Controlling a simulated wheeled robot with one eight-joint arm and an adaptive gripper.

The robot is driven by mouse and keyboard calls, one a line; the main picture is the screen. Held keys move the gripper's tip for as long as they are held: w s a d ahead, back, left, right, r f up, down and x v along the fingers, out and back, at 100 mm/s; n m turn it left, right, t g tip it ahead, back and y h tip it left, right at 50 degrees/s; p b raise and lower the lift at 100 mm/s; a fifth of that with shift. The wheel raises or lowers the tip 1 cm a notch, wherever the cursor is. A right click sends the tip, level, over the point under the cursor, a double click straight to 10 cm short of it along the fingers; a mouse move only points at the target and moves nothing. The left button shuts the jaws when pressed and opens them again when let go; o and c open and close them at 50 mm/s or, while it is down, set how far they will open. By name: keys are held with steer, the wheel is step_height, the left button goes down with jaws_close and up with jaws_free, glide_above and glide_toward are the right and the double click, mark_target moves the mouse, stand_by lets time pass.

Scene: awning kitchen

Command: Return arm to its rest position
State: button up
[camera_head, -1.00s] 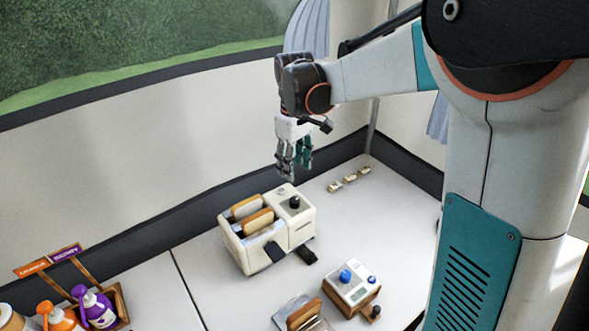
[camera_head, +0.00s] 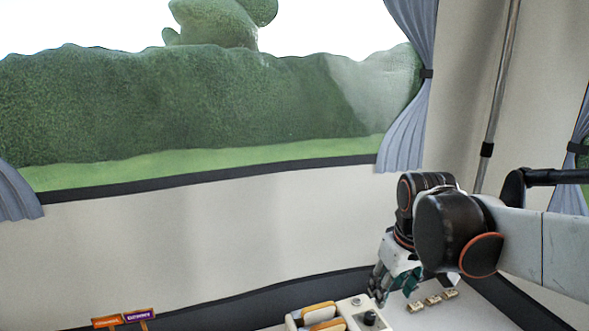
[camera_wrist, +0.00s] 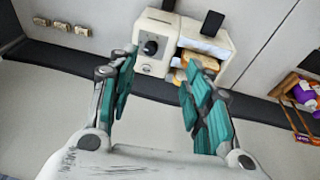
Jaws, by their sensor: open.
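My gripper (camera_head: 392,282) is at the lower right of the head view, at the end of my bent arm, near the back wall and above the counter. In the wrist view my gripper (camera_wrist: 160,95) has its two teal-padded fingers spread apart with nothing between them. The toaster (camera_wrist: 165,45) with bread slices (camera_wrist: 195,65) in it is beyond the fingertips. In the head view the toaster (camera_head: 357,313) shows only partly at the bottom edge, left of and below my gripper, apart from it.
Several small blocks (camera_head: 432,300) lie on the counter right of the toaster. The wall and window (camera_head: 200,120) fill the background.

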steer(key=s+f+m+t, duration=0.1)
steer(key=s+m+t, duration=0.2)
steer(key=s, duration=1)
steer(key=shift+s+f+m+t, duration=0.15)
steer(key=shift+s+m+t, duration=0.15)
steer(key=shift+t, duration=0.4)
